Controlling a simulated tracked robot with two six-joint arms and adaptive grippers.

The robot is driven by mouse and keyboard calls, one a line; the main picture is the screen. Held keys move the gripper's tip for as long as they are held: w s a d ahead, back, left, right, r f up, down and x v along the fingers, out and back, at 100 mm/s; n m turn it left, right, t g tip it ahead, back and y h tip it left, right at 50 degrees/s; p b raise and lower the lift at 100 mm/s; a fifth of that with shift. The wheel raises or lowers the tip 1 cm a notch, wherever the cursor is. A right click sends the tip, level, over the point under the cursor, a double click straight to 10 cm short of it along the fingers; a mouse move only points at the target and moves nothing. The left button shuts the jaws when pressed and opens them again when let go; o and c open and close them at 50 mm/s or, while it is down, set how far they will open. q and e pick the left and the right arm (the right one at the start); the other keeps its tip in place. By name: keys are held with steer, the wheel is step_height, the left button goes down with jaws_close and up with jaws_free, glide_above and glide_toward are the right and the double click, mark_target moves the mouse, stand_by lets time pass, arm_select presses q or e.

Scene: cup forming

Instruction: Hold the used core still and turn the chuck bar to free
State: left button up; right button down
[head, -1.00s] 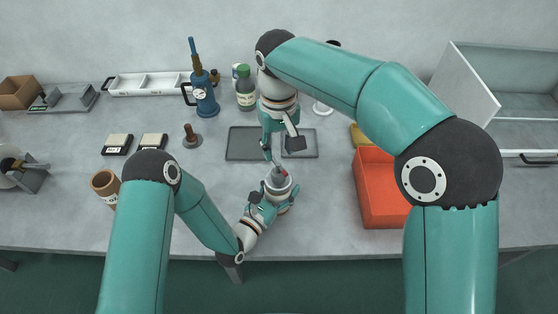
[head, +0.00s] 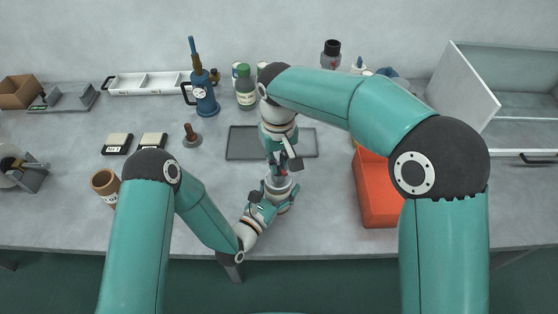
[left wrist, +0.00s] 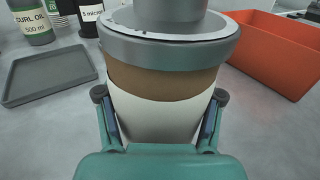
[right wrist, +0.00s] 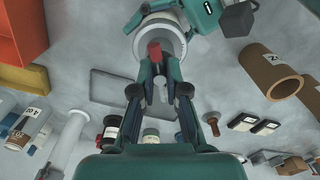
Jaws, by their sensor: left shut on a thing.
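The used core (left wrist: 165,85) stands upright in the left wrist view, with a brown band, a pale lower part and a grey chuck (left wrist: 170,48) on top. My left gripper (left wrist: 160,100) is shut around its sides; in the head view it holds the core (head: 280,192) near the table's front middle. The chuck bar's red end (right wrist: 154,50) shows over the chuck in the right wrist view. My right gripper (right wrist: 160,72) is just short of that red end, its fingertips apart; the rest of the bar is hard to make out.
A grey tray (head: 243,154) lies behind the core. An orange-red bin (head: 376,205) stands to the right. A brown tube (head: 104,186) stands at left. A green-capped bottle (head: 245,92) and a blue pump (head: 204,100) stand at the back. The table left of the core is fairly clear.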

steer(key=shift+n, duration=1.3)
steer(key=c, duration=1.2)
jaws_free()
steer(key=shift+o, duration=0.2)
step_height(320, 180, up, 12)
steer(key=shift+c, duration=0.2)
